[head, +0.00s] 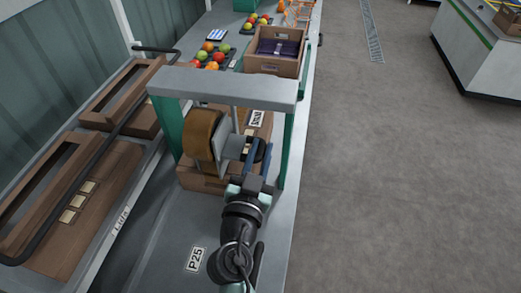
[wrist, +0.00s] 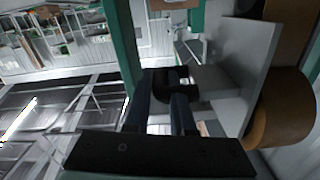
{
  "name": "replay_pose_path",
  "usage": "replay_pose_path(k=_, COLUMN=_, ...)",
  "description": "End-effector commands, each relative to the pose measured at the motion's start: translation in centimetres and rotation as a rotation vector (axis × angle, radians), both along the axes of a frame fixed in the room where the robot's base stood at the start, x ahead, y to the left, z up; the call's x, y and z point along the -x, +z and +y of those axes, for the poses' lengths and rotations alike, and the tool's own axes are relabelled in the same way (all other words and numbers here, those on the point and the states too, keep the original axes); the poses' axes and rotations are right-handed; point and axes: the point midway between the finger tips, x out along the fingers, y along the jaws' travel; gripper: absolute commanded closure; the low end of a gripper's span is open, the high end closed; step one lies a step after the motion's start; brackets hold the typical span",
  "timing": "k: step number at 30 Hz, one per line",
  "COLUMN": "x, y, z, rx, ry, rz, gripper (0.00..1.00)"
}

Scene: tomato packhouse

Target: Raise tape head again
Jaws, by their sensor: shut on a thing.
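The tape head is a grey plate and block (head: 232,147) with a brown tape roll (head: 203,130) on its left side. It hangs on a pole under the grey crossbeam (head: 225,84) of a green-posted frame. A black knob (head: 263,147) sticks out on its right side. My gripper (head: 257,162) is shut on this knob. In the wrist view the two fingers (wrist: 163,98) close around the dark knob (wrist: 170,77), beside the grey plate (wrist: 248,65) and tape roll (wrist: 282,108). A brown carton (head: 200,181) sits below the tape head, partly hidden by it.
The green right post (head: 287,145) stands close to my gripper. Flattened cartons and lids (head: 75,210) lie on the left rack with a black rail. Behind the frame are a brown crate (head: 273,66) and trays of tomatoes (head: 212,57). The floor to the right is clear.

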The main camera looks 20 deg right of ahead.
Motion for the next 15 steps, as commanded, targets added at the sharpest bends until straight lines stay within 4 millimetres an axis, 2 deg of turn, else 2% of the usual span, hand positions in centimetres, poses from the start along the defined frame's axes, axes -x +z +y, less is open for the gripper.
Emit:
replay_pose_path(k=6, x=0.0, y=0.3, z=0.0, rx=0.000, ry=0.000, rz=0.000, gripper=1.00)
replay_pose_path(k=15, x=0.0, y=5.5, z=0.0, rx=0.001, ry=0.000, rz=-0.005, gripper=1.00)
